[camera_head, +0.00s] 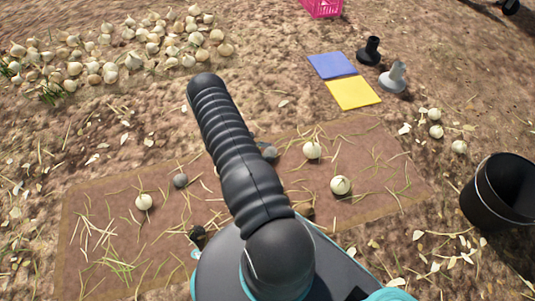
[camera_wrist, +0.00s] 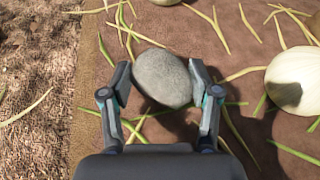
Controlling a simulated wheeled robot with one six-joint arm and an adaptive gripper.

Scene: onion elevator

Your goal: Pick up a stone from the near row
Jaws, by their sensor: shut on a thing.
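In the wrist view a grey, rounded stone (camera_wrist: 162,78) sits between the two fingers of my gripper (camera_wrist: 160,84). The fingers are closed on its sides, and the stone is low over the brown mat (camera_wrist: 90,60), near the mat's edge. I cannot tell whether it still touches the mat. In the head view my arm covers much of the mat (camera_head: 90,205), and my gripper cannot be made out clearly. Other grey stones show there, one left of my arm (camera_head: 180,181) and one partly hidden behind it (camera_head: 267,152).
Pale onions lie on the mat, one at left (camera_head: 143,201), one at right (camera_head: 340,185) and one farther back (camera_head: 311,150). A black bucket (camera_head: 480,205) stands right. Blue (camera_head: 332,65) and yellow (camera_head: 353,93) squares lie behind. An onion (camera_wrist: 295,80) is right of my gripper.

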